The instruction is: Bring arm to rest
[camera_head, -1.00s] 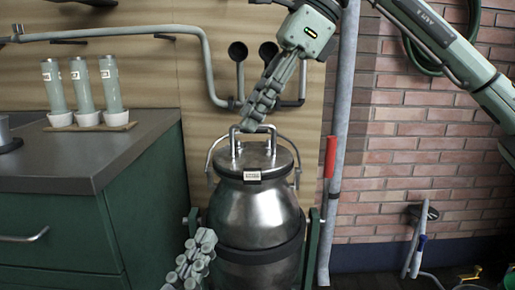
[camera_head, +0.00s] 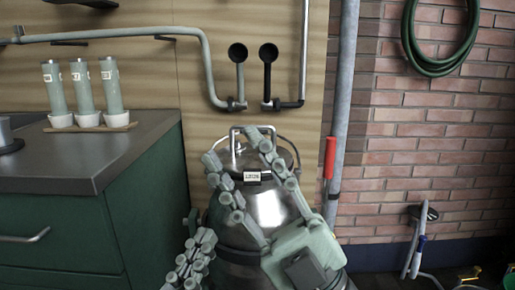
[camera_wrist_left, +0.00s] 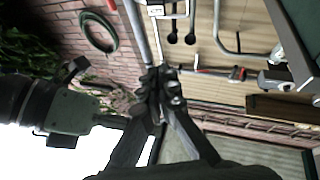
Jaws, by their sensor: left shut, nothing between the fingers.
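The steel milk churn (camera_head: 263,207) stands on the floor with its lid and lid handle on top, partly hidden behind my right gripper. My right gripper (camera_head: 235,152) is in front of the churn's upper part, its two fingers spread wide with nothing between them. My left gripper (camera_head: 190,262) is at the bottom edge, left of the churn, shut and empty. In the left wrist view its closed fingers (camera_wrist_left: 162,92) show against the wall, holding nothing.
A green cabinet (camera_head: 60,225) with a grey top (camera_head: 130,150) stands at the left, bearing several tubes in white cups. A red-handled lever (camera_head: 330,158) and a grey pipe (camera_head: 342,110) are right of the churn. A hose (camera_head: 440,65) hangs on the brick wall.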

